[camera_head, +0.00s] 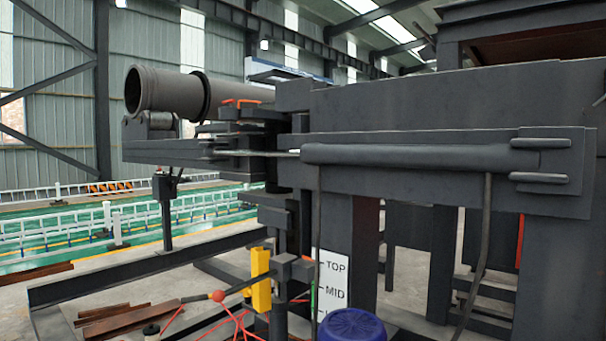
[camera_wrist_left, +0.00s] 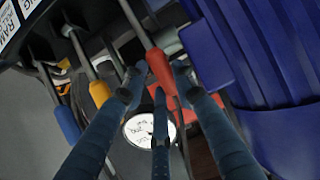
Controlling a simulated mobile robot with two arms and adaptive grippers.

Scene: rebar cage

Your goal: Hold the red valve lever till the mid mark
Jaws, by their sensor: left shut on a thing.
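The red valve lever (camera_wrist_left: 161,70) has a red grip on a metal rod and shows in the left wrist view. My left gripper (camera_wrist_left: 158,82) has its dark blue fingers closed around the red grip. The mark plate (camera_head: 333,283) in the head view is white and reads TOP and MID, with a lower mark partly hidden. A dark block (camera_head: 301,269) with a yellow piece (camera_head: 261,279) stands left of the plate, about level with TOP. A rod runs from it to a red ball (camera_head: 218,296). My right gripper is in neither view.
A yellow-grip lever (camera_wrist_left: 100,94) and a blue-grip lever (camera_wrist_left: 67,123) stand left of the red one. A round gauge (camera_wrist_left: 141,130) lies behind the fingers. A blue ribbed drum (camera_wrist_left: 275,65) fills the right side; a blue drum top (camera_head: 352,325) shows in the head view.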

